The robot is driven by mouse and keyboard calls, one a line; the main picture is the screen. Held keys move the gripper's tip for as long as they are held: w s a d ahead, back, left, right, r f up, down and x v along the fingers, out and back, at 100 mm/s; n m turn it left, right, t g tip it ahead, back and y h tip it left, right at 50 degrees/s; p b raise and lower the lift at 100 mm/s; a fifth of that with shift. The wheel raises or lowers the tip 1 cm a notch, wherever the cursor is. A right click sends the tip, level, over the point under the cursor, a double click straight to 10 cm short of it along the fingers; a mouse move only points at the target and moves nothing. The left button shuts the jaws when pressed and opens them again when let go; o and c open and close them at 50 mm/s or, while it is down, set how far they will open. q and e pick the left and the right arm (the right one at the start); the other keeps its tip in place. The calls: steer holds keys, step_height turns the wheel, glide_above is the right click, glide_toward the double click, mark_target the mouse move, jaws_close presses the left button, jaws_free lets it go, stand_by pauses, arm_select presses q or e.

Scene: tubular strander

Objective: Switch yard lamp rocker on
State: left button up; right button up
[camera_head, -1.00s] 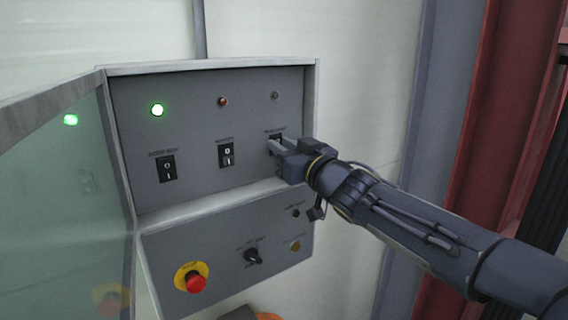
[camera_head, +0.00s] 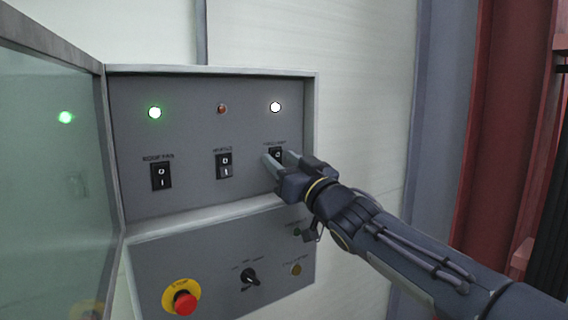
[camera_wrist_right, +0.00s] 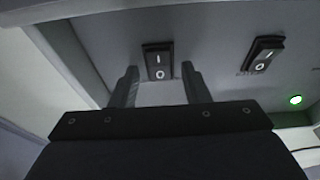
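The yard lamp rocker (camera_head: 276,153) is the right-hand black rocker in the panel's upper row, partly hidden by my right gripper. The indicator (camera_head: 276,107) above it glows white. My right gripper (camera_head: 279,160) is at this rocker, its fingers apart and empty. In the right wrist view the rocker (camera_wrist_right: 158,62) shows between the two separated fingertips (camera_wrist_right: 160,80); I cannot tell whether they touch the panel. My left gripper is not in view.
The roof fan rocker (camera_head: 161,176) has a green lamp (camera_head: 155,112) above it. The middle rocker (camera_head: 224,165) has a dim red lamp (camera_head: 222,108). Below are a rotary switch (camera_head: 250,278) and a red emergency stop (camera_head: 185,303). A glass door (camera_head: 50,190) stands open at left.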

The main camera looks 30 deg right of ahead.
steer(key=v, duration=0.7)
steer(key=shift+s, duration=0.4)
steer(key=shift+f, duration=0.1)
steer(key=s+a+f+m+g+h+p, duration=0.15)
steer(key=s+f+g, duration=0.25)
steer(key=f, duration=0.4)
steer(key=s+f+m+g+h+p, duration=0.1)
steer(key=s+f+m+g, duration=0.25)
steer(key=f, duration=0.55)
steer(key=s+a+f+n+g+y+p, duration=0.1)
steer(key=s+a+f+g+y, duration=0.3)
steer(key=s+a+f+g, duration=0.4)
steer(key=s+a+f+n, duration=0.1)
steer(key=s+a+f, duration=0.1)
steer(key=s+f, duration=0.3)
steer(key=shift+s+a+f+n+p, duration=0.3)
steer(key=shift+s+a+p, duration=0.1)
steer(key=shift+s, duration=0.15)
